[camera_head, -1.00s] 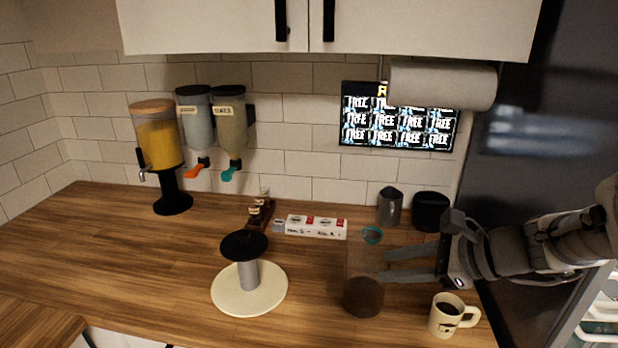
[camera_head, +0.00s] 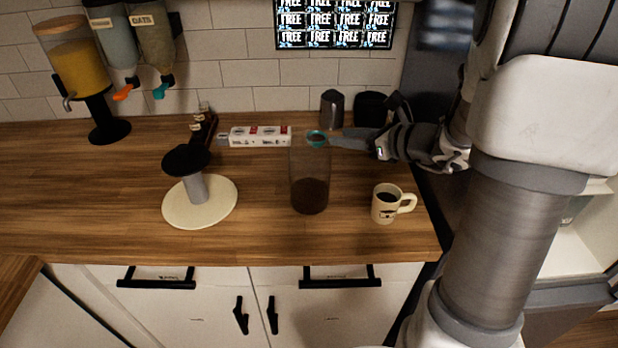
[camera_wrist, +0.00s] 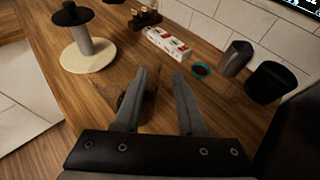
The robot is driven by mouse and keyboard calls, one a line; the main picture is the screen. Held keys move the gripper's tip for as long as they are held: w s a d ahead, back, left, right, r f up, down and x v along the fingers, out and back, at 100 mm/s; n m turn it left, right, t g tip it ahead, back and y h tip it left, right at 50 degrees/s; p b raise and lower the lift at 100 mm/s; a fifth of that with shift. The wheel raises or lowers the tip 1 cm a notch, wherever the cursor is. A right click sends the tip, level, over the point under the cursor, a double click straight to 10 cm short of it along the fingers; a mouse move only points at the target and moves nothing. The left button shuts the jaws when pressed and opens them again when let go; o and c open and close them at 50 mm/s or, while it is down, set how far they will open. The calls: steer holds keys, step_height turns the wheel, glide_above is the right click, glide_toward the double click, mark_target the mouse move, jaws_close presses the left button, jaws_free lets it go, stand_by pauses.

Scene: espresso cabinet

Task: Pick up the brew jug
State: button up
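The clear brew jug (camera_head: 309,190) stands upright on the wooden counter with dark brown liquid in its bottom. In the wrist view the brew jug (camera_wrist: 124,98) is faint and partly hidden behind the left finger. My gripper (camera_head: 333,141) is at the right, just behind the jug in the picture, near its upper part. In the wrist view my gripper (camera_wrist: 162,75) is open, with two grey fingers apart and nothing clearly held between them. I cannot tell whether a finger touches the jug.
A cream mug (camera_head: 384,206) of dark drink stands right of the jug. A teal ring (camera_head: 317,139), grey pitcher (camera_head: 332,110) and black container (camera_head: 370,108) are behind. A white box (camera_head: 262,136) lies back left. A stand with a round base (camera_head: 226,208) is left; counter between is clear.

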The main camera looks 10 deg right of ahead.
mark_target(328, 137)
steer(key=x, duration=0.5)
steer(key=shift+w+a+f, duration=0.15)
steer(key=shift+w+a, duration=0.05)
steer(key=shift+w, duration=0.1)
jaws_close()
steer(key=shift+s+f, duration=0.15)
steer(key=shift+f, duration=0.05)
stand_by(1.0)
